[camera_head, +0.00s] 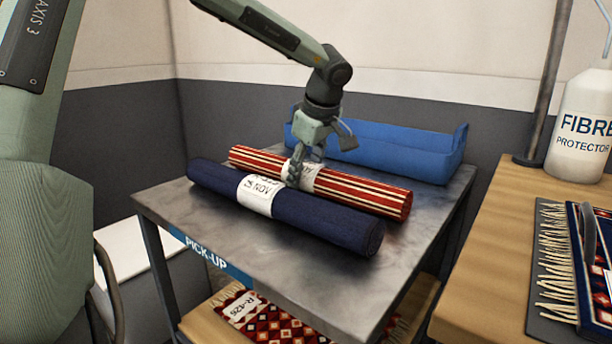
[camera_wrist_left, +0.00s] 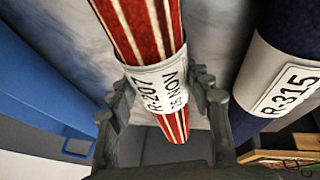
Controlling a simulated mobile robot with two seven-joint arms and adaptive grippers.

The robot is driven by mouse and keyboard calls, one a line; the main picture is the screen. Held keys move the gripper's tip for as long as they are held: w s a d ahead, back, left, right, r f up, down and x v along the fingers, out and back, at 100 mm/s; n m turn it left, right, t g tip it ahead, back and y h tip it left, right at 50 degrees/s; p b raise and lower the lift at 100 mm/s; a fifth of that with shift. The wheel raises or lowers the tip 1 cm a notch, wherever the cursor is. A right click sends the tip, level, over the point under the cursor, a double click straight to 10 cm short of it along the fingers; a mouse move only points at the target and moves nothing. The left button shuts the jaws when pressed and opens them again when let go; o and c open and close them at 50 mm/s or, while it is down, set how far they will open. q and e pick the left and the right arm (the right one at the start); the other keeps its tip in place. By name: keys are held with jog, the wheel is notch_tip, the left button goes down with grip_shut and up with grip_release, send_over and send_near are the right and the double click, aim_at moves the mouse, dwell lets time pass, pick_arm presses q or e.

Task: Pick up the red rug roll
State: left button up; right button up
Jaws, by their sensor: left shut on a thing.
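The red rug roll (camera_head: 365,192) has cream stripes and a white paper band. It lies on the grey metal pick-up table (camera_head: 300,268), behind a dark blue rug roll (camera_head: 320,222). My left gripper (camera_head: 298,172) is above the red roll with its fingers down at the white band. In the left wrist view the red roll (camera_wrist_left: 140,32) passes between the two fingers, and its band reads R-207. The gripper is shut on it. I cannot tell whether the roll is lifted off the table. My right gripper is not in view.
A blue tray (camera_head: 400,150) stands behind the red roll. The dark blue roll lies close in front. A wooden bench (camera_head: 500,240) on the right holds a white bottle (camera_head: 582,125) and a fringed rug (camera_head: 590,250). The table's front right is bare.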

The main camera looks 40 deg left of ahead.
aim_at(304, 164)
pick_arm(q)
jog(key=shift+r, duration=0.2)
jog(key=shift+w+r, duration=0.1)
jog(key=shift+r, duration=0.2)
notch_tip(304, 164, up, 4)
jog(key=shift+f, duration=0.15)
jog(key=s+r, duration=0.2)
jog(key=s, duration=0.1)
jog(key=s+d+r, duration=0.1)
jog(key=s+r, duration=0.1)
jog(key=s, duration=0.2)
jog(key=s+r, duration=0.1)
jog(key=s, duration=0.2)
jog(key=shift+s+d+r, duration=0.2)
jog(key=shift+s+r, duration=0.05)
jog(key=shift+r, duration=0.15)
jog(key=shift+s+d+r, duration=0.1)
jog(key=shift+s+r, duration=0.2)
jog(key=shift+s, duration=0.25)
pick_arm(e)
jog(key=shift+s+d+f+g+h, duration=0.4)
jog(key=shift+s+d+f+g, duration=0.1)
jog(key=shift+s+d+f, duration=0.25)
pick_arm(q)
jog(key=shift+s, duration=0.15)
